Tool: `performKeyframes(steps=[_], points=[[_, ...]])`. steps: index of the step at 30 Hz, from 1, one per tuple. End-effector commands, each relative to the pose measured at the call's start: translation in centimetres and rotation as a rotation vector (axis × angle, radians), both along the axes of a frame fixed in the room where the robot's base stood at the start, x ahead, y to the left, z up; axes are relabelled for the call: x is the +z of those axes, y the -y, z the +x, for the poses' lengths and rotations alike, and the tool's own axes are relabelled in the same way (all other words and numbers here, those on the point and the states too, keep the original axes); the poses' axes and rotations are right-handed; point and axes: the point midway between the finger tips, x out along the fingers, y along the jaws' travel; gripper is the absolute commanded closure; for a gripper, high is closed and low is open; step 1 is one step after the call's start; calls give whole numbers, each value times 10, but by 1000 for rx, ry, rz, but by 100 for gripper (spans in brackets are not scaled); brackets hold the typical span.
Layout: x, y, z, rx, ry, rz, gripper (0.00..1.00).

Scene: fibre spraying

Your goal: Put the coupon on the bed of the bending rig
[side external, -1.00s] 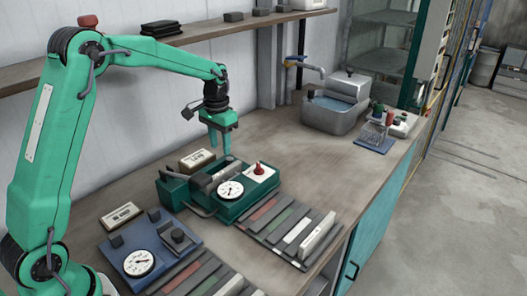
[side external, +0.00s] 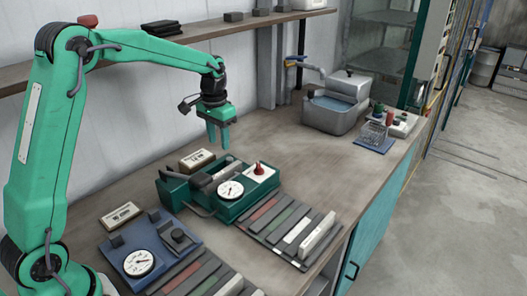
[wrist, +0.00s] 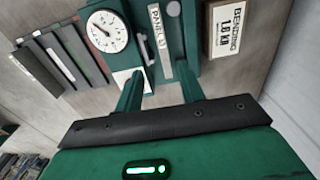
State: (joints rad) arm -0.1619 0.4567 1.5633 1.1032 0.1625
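The green bending rig (side external: 228,207) stands on the bench with a round white dial and a red knob. It also shows in the wrist view (wrist: 119,10). A narrow pale strip with dark lettering (wrist: 158,42), apparently the coupon, lies along the rig in the wrist view. I cannot tell exactly how it is seated. In the side view a grey strip (side external: 222,173) shows at the rig's back. My gripper (side external: 218,146) hangs above and behind the rig, fingers pointing down. Its fingers (wrist: 160,72) are apart and hold nothing; the strip shows beyond the gap.
A box marked for bending (wrist: 229,28) stands beside the rig; it also shows in the side view (side external: 197,160). A rack of several strips (side external: 290,238) lies in front. A blue dial rig (side external: 150,250) stands nearer.

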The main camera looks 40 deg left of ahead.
Motion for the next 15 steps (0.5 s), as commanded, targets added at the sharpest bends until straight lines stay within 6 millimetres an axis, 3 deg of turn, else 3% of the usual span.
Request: performKeyframes(steps=[5, 15], points=[[27, 11, -20, -1, 45, 6, 61], [78, 36, -81, -1, 155, 16, 61]])
